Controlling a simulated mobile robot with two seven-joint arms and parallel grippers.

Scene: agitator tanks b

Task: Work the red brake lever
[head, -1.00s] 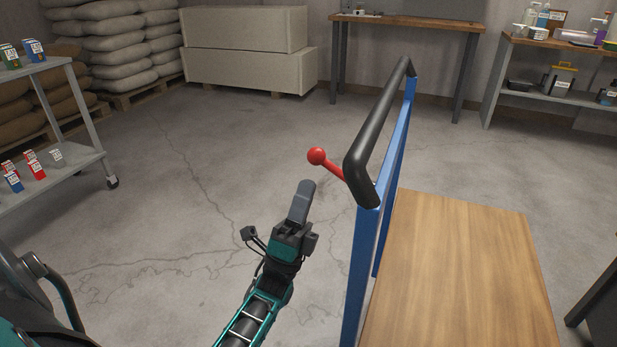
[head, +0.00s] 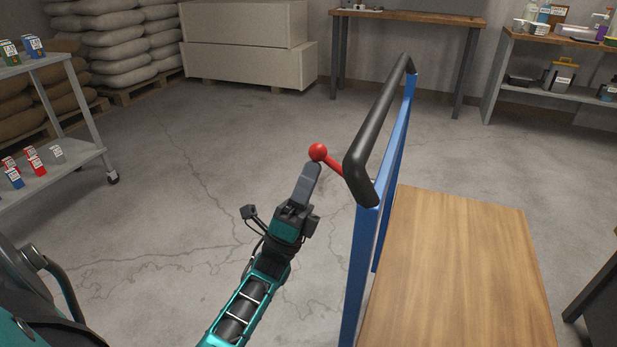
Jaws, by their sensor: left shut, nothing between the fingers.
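The red brake lever (head: 319,153) has a round ball knob and a short red rod, which runs down to the right behind the black handle of a cart. My left gripper (head: 314,170) is shut and empty. Its fingertips are just below the knob in the picture and overlap its lower edge or the rod's start. I cannot tell whether they touch it. My right gripper is not in view.
The cart has a blue frame (head: 368,225), a black push handle (head: 377,125) and a wooden deck (head: 455,270). A grey shelf trolley (head: 60,165) with small boxes stands left. Open concrete floor lies around the lever.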

